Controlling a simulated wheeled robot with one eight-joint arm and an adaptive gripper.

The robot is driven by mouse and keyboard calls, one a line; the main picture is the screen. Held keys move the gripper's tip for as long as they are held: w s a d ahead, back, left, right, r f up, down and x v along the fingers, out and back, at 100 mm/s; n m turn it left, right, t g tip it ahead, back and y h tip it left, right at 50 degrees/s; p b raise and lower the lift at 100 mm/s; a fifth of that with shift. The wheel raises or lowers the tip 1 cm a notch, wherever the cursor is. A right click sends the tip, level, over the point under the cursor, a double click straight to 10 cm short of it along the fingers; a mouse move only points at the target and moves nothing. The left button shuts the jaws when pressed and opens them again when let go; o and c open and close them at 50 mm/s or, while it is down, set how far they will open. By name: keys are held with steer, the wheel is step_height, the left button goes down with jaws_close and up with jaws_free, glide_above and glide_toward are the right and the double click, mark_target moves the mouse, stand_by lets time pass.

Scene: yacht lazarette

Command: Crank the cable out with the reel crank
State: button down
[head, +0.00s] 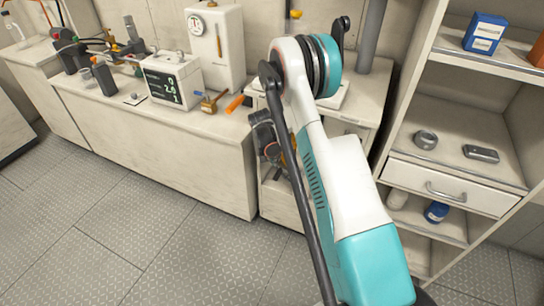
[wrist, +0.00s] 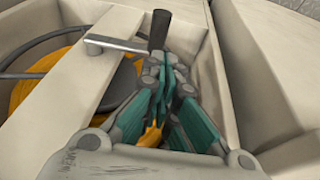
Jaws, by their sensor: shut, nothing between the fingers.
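The reel crank (wrist: 120,43) shows in the wrist view as a flat metal arm lying across a pale beam, with a dark upright handle (wrist: 159,30) at its right end. Orange cable (wrist: 62,85) is wound on the reel under the beam, at the left. My gripper (wrist: 164,66) is shut and empty. Its fingertips appear just below the handle in the picture; I cannot tell whether they touch it.
Pale box walls stand around the reel, with the right wall (wrist: 245,75) close to my gripper. In the head view a bench (head: 150,125) with instruments stands at the left and a shelf unit (head: 455,200) at the right. The grey floor (head: 130,235) in front is clear.

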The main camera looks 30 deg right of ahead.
steer(key=shift+s+d+f+b, duration=0.1)
steer(key=shift+f+b, duration=0.15)
steer(key=shift+f, duration=0.45)
steer(key=shift+s+d+f+b, duration=0.15)
steer(key=shift+f+b, duration=0.15)
steer(key=shift+f, duration=0.4)
steer(key=shift+s+d+f+b, duration=0.1)
steer(key=shift+f+b, duration=0.15)
steer(key=shift+f, duration=0.45)
steer(key=shift+w+a+f, duration=0.1)
steer(key=shift+f, duration=0.35)
steer(key=shift+w+a+f+g+h, duration=0.1)
steer(key=shift+f+g+h, duration=0.1)
steer(key=shift+f, duration=0.35)
steer(key=shift+w+a+f+g+h, duration=0.1)
steer(key=shift+f+g+h, duration=0.1)
steer(key=shift+f, duration=0.35)
steer(key=p, duration=0.5)
glide_toward(278, 171)
steer(key=w+a+r, duration=0.3)
steer(key=shift+w+a+r, duration=0.2)
steer(key=shift+r, duration=0.1)
